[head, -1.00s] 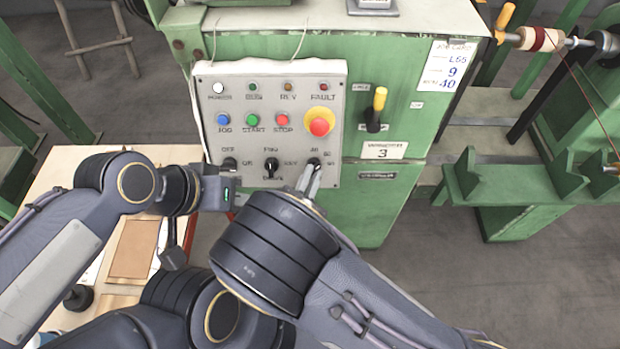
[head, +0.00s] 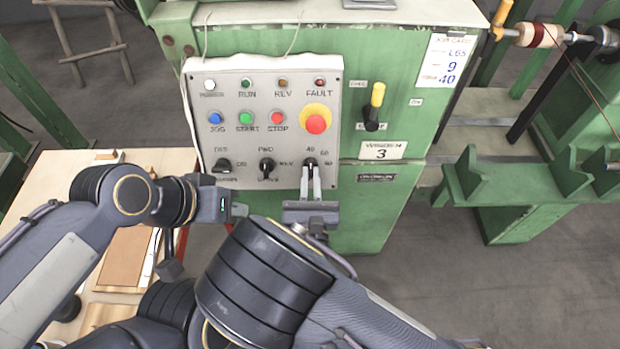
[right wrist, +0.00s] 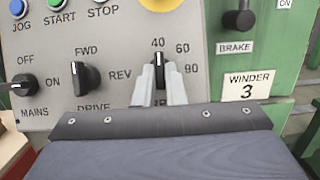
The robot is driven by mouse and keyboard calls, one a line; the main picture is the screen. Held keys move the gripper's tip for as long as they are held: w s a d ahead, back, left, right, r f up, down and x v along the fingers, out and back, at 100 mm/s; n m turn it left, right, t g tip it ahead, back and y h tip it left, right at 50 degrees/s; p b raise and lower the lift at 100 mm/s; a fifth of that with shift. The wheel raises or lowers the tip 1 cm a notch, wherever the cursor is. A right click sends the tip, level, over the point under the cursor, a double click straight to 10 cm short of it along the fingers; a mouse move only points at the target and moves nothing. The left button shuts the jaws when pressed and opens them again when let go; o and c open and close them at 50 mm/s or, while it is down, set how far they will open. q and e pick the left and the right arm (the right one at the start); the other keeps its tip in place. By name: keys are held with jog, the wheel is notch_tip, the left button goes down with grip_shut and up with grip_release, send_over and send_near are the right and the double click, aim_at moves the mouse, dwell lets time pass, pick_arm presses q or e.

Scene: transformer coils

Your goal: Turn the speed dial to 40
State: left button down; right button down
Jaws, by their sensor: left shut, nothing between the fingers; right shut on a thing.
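The speed dial (right wrist: 159,74) is a small black knob at the lower right of the grey control panel (head: 205,140), with marks 40, 60 and 90 around it. Its pointer stands upright, toward the 40 mark, in the right wrist view. In the head view the dial (head: 310,162) sits just above my right fingertips. My right gripper (head: 311,178) is shut on the dial, its two fingers (right wrist: 159,88) on either side of the knob. My left gripper (head: 240,210) is shut and empty, below the panel's left part. The lower label of the dial is partly hidden by my gripper.
The mains knob (head: 222,165) and drive knob (head: 266,168) are to the left of the dial. A red emergency button (head: 316,124) is above it. The brake lever (head: 375,105) is on the green cabinet to the right.

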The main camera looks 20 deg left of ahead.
jog(key=shift+w+r, duration=0.1)
dwell(0.4)
jog(key=c, duration=1.5)
grip_release()
jog(key=shift+s+f, duration=0.25)
jog(key=shift+s, duration=0.2)
jog(key=r+b+v, duration=0.1)
jog(key=b+v, duration=0.1)
jog(key=v, duration=0.5)
jog(key=shift+d+f, duration=0.2)
jog(key=shift+f, duration=0.15)
jog(key=shift+w, duration=0.1)
